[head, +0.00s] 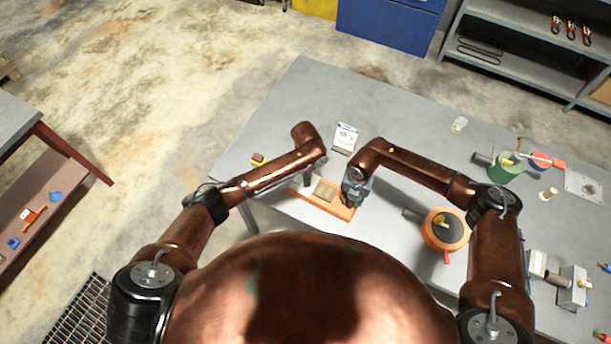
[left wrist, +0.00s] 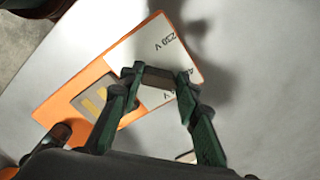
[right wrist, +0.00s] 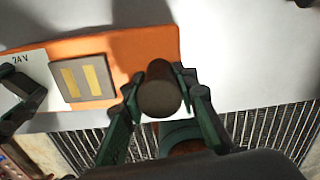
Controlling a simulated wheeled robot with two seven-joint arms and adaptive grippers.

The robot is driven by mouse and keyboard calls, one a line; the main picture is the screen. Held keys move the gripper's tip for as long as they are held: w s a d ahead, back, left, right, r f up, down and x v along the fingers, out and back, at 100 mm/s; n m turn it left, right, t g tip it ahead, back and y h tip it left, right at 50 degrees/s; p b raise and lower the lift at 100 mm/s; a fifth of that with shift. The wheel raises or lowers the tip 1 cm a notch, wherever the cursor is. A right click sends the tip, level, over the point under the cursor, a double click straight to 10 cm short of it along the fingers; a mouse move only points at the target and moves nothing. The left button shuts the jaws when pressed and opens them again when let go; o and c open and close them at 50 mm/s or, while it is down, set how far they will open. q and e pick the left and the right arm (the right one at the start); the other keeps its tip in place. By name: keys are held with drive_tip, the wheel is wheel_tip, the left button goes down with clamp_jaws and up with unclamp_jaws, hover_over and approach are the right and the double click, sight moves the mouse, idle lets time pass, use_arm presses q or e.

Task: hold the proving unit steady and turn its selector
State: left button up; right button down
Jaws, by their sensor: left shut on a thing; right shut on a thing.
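The proving unit (head: 341,210) is an orange block lying on the grey table, with a grey panel with yellow bars (head: 325,190) on top. My right gripper (right wrist: 160,88) is at the unit's other end, shut on a dark brown cylindrical handle (right wrist: 160,97). In the head view my right gripper (head: 354,192) is partly hidden by its own arm.
A white card (head: 346,137) stands behind the unit. The table behind the card is clear.

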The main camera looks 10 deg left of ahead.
use_arm(q)
drive_tip(key=n, duration=0.4)
drive_tip(key=shift+a, duration=0.1)
drive_tip(key=o, duration=1.2)
drive_tip(key=shift+c, duration=0.2)
drive_tip(key=shift+r, duration=0.1)
wheel_tip(320, 180, up, 12)
use_arm(e)
drive_tip(key=c, duration=1.4)
unclamp_jaws()
drive_tip(key=shift+c, duration=0.2)
